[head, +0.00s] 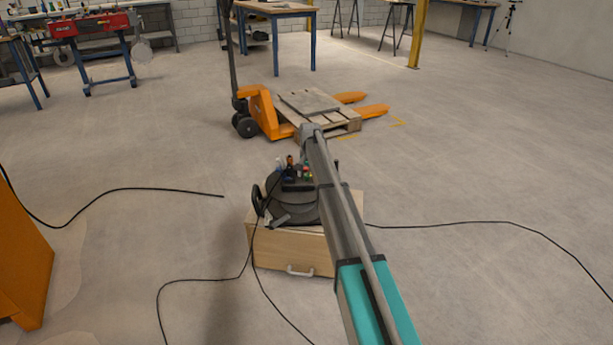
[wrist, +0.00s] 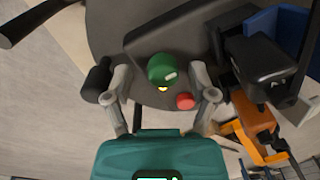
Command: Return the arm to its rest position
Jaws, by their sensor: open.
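My gripper (wrist: 161,76) is open in the wrist view, with one grey finger on each side of a round green knob or cap (wrist: 162,68). The fingers look apart from it; whether either touches the dark surface behind cannot be told. A small red button (wrist: 185,101) lies just below and right of the green one. In the head view my arm (head: 345,225) reaches forward over a wooden drawer box (head: 285,250) with a dark round device (head: 290,210) on top. The gripper itself cannot be made out clearly there.
Black cables (head: 130,189) run across the floor on both sides of the box. An orange pallet jack (head: 262,112) with a wooden pallet (head: 325,120) stands behind it. An orange cabinet (head: 20,250) is at the left edge. Open concrete floor lies to the right.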

